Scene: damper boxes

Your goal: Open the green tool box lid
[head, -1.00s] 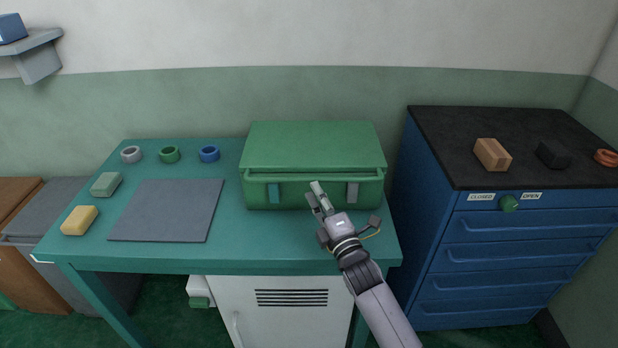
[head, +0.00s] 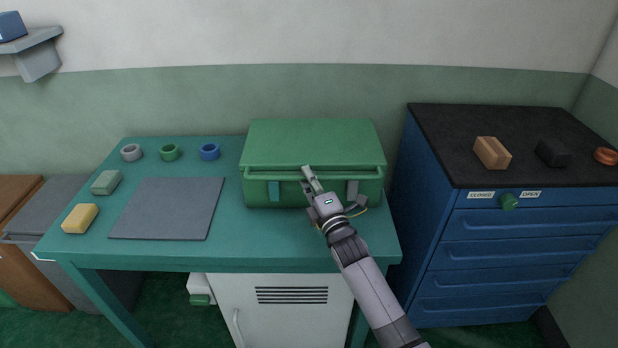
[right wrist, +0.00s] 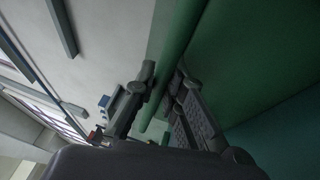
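The green tool box (head: 290,142) stands on the teal table with its lid down. My right gripper (head: 307,181) is at the front of the box, at the middle of this bar. In the right wrist view the green bar (right wrist: 176,50) passes between the two fingers of my right gripper (right wrist: 164,72). The fingers look apart around it, and I see no clear grip; contact is hard to judge. My left gripper is not in view.
On the teal table (head: 200,255) lie a grey mat (head: 168,209), several rings and two small blocks, left of the box. A blue drawer cabinet (head: 500,255) with a black top stands at the right. A wall is behind the box.

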